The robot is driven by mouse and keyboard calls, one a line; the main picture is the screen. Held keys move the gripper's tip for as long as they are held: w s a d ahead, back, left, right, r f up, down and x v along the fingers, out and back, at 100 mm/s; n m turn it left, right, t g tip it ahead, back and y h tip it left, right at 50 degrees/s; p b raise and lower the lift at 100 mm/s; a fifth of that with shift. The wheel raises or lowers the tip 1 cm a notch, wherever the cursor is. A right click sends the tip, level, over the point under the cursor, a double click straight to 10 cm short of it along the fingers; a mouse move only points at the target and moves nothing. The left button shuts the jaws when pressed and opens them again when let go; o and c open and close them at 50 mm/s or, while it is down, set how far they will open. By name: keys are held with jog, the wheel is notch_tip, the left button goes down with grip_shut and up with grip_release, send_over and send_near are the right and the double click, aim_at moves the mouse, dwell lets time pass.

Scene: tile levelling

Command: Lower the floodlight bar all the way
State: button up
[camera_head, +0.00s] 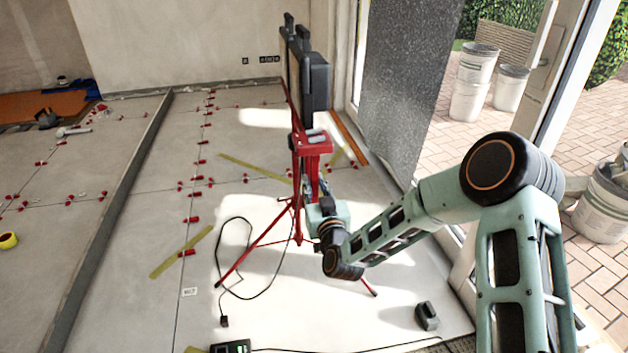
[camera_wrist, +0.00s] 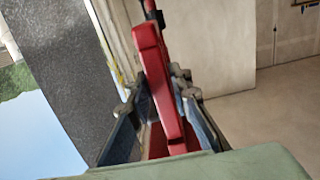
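The floodlight bar (camera_head: 317,82) is a dark, boxy head with its lamps seen edge-on, high on a red tripod stand (camera_head: 298,225). A wide red block (camera_head: 313,141) sits on the column below the lamps. My gripper (camera_head: 322,190) is at the stand's column, below that block; the arm partly hides this spot. In the wrist view, my gripper's fingers (camera_wrist: 162,98) stand apart on both sides of a red part of the stand (camera_wrist: 154,66). A narrow gap seems to show on the left. Whether the right finger touches is unclear.
A black cable (camera_head: 247,285) lies looped on the floor by the tripod legs. Red tile clips (camera_head: 192,220) and yellow strips (camera_head: 181,252) lie on the tiles. A dark speckled slab (camera_head: 407,85) stands right of the stand by the doorway. White buckets (camera_head: 470,85) are outside.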

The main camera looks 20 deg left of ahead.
jog(key=shift+o, duration=1.6)
jog(key=shift+r, duration=0.15)
jog(key=v, duration=1.1)
jog(key=shift+s+d, duration=0.2)
jog(key=shift+s, duration=0.2)
